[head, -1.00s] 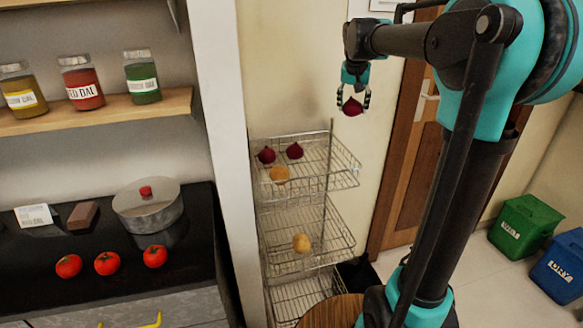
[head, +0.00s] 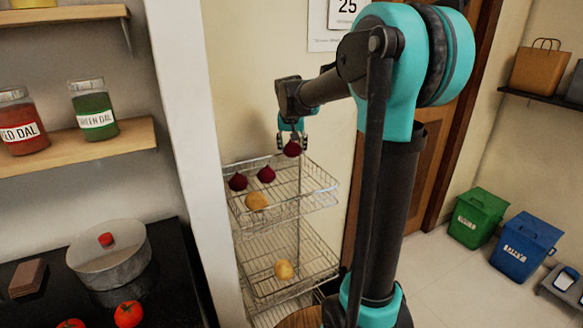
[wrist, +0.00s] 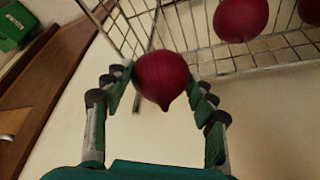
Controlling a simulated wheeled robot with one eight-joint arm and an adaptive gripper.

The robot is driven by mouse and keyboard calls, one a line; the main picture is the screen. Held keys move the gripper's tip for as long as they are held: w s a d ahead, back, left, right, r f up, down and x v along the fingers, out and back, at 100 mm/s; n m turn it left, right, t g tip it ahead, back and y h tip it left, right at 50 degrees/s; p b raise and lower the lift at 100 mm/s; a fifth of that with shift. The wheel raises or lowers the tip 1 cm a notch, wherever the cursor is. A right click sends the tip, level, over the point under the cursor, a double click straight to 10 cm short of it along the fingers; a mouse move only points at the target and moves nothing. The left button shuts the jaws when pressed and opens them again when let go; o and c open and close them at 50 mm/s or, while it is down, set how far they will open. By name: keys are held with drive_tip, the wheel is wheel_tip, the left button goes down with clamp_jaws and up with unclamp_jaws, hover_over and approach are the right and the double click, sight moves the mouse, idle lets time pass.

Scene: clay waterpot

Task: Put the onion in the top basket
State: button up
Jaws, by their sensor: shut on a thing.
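A dark red onion (head: 292,149) is held between the fingers of my gripper (head: 293,141), above the right part of the top basket (head: 318,195). In the wrist view the held onion (wrist: 161,78) sits between the fingertips, with the basket's wire behind it. The wire top basket holds two other red onions, one at its left (head: 238,182) and one beside it (head: 266,174). A yellowish round vegetable (head: 256,201) also lies in it. The wrist view shows two red onions (wrist: 240,18) in the basket at the upper right.
A lower basket of the rack holds another yellowish vegetable (head: 284,270). A wall edge (head: 185,120) stands left of the rack. A wooden door (head: 430,180), a green bin (head: 478,216) and a blue bin (head: 522,246) are to the right.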

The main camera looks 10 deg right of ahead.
sight(292, 155)
drive_tip(key=shift+f, duration=3.8)
drive_tip(key=shift+f, duration=0.1)
drive_tip(key=o, duration=0.9)
drive_tip(key=v, duration=1.2)
